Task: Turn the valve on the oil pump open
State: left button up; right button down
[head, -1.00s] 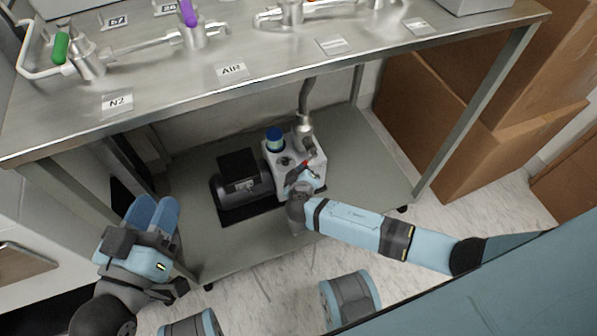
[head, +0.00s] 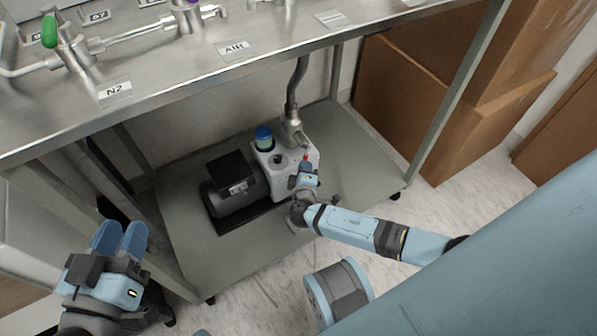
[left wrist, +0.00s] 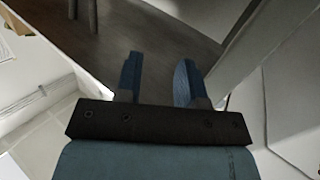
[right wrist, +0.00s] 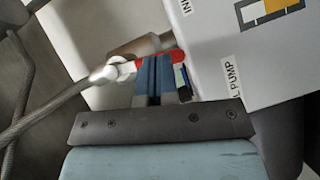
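The oil pump (head: 286,178) is a white block with a black motor (head: 234,187), standing on the lower shelf. Its red valve handle (head: 306,157) shows just above my right gripper (head: 307,172). In the right wrist view, the red handle (right wrist: 178,56) lies across the tips of my right gripper (right wrist: 156,62). Its two fingers are close together and overlap the handle; whether they touch it or pinch it is unclear. My left gripper (head: 122,230) is open and empty at the lower left, away from the pump. Its spread fingers (left wrist: 157,75) also show in the left wrist view.
The steel bench top (head: 180,85) with labelled gas valves overhangs the lower shelf (head: 350,155). A grey metal pipe (head: 294,85) rises from the pump. Bench legs (head: 455,95) stand at the sides. Cardboard boxes (head: 425,110) are at the right.

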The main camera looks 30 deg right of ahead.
pick_arm(q)
jog(key=shift+w, duration=0.15)
pick_arm(e)
jog(key=shift+d+f, duration=0.1)
jog(key=shift+d, duration=0.3)
pick_arm(q)
jog(key=shift+w+a+r, duration=0.1)
jog(key=shift+r, duration=0.1)
jog(key=shift+f+b, duration=0.1)
jog(key=shift+b, duration=0.25)
pick_arm(e)
jog(key=shift+f, duration=0.1)
